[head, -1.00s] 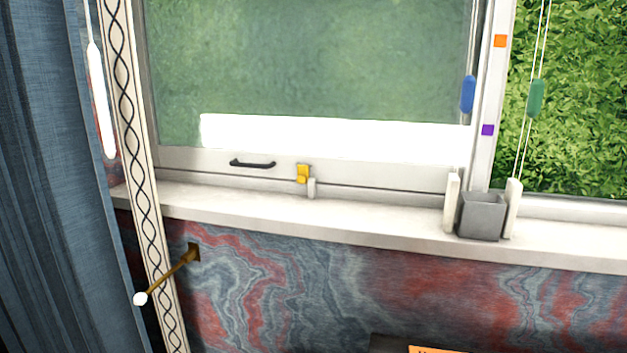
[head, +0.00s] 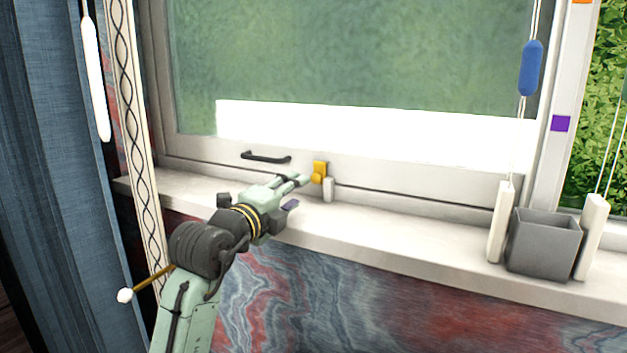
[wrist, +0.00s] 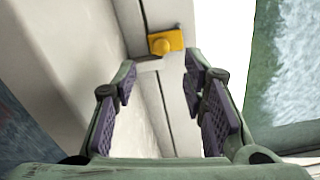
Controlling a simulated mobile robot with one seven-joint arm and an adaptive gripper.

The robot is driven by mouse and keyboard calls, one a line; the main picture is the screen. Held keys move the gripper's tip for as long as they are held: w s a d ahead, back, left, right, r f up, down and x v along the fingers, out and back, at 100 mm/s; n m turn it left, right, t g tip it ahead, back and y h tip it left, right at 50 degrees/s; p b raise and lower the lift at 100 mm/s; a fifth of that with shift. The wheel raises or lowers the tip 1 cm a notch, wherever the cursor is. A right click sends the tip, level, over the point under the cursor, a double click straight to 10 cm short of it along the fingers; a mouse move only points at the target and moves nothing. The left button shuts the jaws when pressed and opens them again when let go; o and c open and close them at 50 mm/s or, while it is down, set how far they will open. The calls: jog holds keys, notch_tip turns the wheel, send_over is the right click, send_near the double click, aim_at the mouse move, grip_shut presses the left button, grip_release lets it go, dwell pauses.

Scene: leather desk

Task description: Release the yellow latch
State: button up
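The yellow latch (head: 319,172) sits on the bottom rail of the window frame, just above a small white post (head: 328,189) on the sill. It also shows in the wrist view (wrist: 165,43), beyond the fingertips. My gripper (head: 300,181) is just left of the latch in the head view, pointing towards it. In the wrist view its two fingers (wrist: 162,85) with dark ribbed pads are apart, with nothing between them. I cannot tell from the head view whether a fingertip touches the latch.
A black handle (head: 266,157) is on the rail, up and left of the latch. A grey square pot (head: 543,244) stands between white upright blocks on the sill (head: 420,225) at the right. A blue cord pull (head: 530,68) hangs above. A blue curtain (head: 50,180) is at the left.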

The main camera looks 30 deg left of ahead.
aim_at(313, 179)
jog(key=w, duration=0.2)
jog(key=w+p, duration=0.1)
jog(key=w, duration=0.5)
jog(key=shift+w+a, duration=0.25)
jog(key=shift+c, duration=0.5)
jog(key=shift+r, duration=0.1)
grip_shut()
